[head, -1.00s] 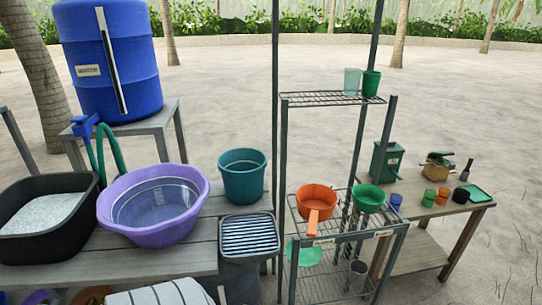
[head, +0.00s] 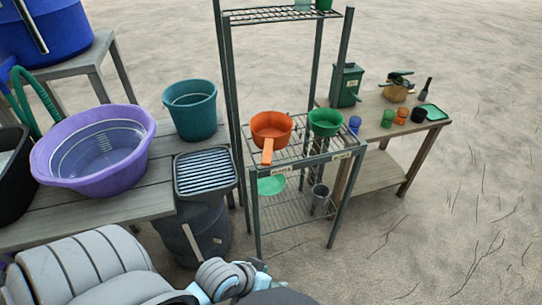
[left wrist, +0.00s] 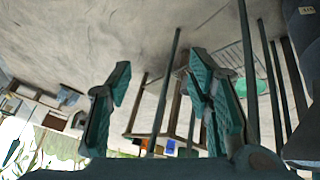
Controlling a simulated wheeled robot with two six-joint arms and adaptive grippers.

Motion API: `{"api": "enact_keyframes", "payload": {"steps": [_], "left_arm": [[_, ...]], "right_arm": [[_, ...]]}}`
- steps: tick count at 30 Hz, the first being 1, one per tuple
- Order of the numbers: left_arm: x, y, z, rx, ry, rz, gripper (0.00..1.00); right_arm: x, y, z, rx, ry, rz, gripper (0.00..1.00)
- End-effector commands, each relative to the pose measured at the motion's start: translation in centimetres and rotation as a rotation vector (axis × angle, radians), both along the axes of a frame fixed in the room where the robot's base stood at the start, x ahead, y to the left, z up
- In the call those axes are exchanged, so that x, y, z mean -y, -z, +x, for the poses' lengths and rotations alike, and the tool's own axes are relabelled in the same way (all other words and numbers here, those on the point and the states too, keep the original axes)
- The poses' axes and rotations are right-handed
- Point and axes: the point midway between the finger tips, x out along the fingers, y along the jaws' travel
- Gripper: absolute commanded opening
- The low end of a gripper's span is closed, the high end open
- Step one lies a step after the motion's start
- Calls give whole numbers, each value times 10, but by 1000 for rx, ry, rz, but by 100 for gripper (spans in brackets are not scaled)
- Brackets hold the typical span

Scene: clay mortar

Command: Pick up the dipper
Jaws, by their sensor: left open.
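The orange dipper (head: 271,130) sits on the middle rack of the metal shelf (head: 285,150), its handle pointing toward me over the front edge. A green strainer-like bowl or dipper (head: 325,122) sits just right of it. My left arm comes in at the bottom left of the head view; its gripper is mostly hidden or cut off there, well below and short of the dipper. In the left wrist view my left gripper (left wrist: 155,100) has its two teal fingers wide apart with nothing between them; shelf posts show beyond. My right gripper is not in view.
A purple basin (head: 95,160), a teal bucket (head: 190,110) and a ribbed grate (head: 205,172) stand left of the shelf. A wooden table (head: 385,115) with cups stands right behind it. A green disc (head: 271,185) and grey cup (head: 319,194) are lower on the shelf.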

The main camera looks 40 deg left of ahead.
Motion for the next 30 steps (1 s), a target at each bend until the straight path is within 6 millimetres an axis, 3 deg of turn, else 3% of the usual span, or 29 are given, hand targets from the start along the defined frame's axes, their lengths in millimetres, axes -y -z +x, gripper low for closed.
{"api": "enact_keyframes", "payload": {"steps": [4, 8, 11, 14, 18, 21, 22, 30], "left_arm": [[51, -69, 62, 240, -206, -472, 47], [59, -123, 111, 384, -464, -963, 47], [35, -160, 143, 466, -712, -1386, 47], [-15, -180, 164, 534, -997, -1831, 47], [-96, -160, 168, 636, -1409, -2386, 47], [-128, -138, 163, 703, -1591, -2601, 47], [-134, -134, 164, -703, 1589, 2584, 47], [-174, -131, 216, -701, 1573, 2551, 47]], "right_arm": [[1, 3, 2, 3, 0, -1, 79], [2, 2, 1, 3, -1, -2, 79], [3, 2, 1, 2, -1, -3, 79], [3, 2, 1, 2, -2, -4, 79], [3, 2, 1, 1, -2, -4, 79], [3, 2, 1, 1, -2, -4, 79], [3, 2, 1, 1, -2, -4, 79], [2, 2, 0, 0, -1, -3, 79]]}}
